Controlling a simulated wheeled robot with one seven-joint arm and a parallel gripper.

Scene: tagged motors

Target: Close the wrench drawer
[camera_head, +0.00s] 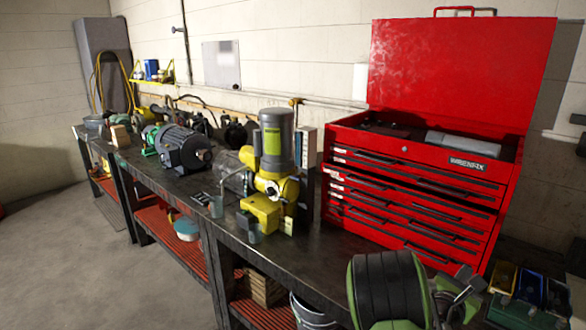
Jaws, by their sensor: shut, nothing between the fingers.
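A red tool chest (345,132) stands on the right part of the workbench with its lid raised. Its front has several red drawers (405,205) with dark handles. They look shut or nearly flush from here, and I cannot tell which one holds wrenches. What looks like my gripper (466,281) is at the lower right, in front of the chest's lower right corner. It is small and partly hidden by my green and black arm, appears shut and holds nothing visible. I cannot tell whether it touches the chest.
The dark workbench (300,262) runs to the far left. A yellow and grey machine (272,180) stands left of the chest, with a grey motor (183,150) beyond. Small bins (528,288) sit at the lower right. A bucket (311,313) is below the bench. Open floor lies left.

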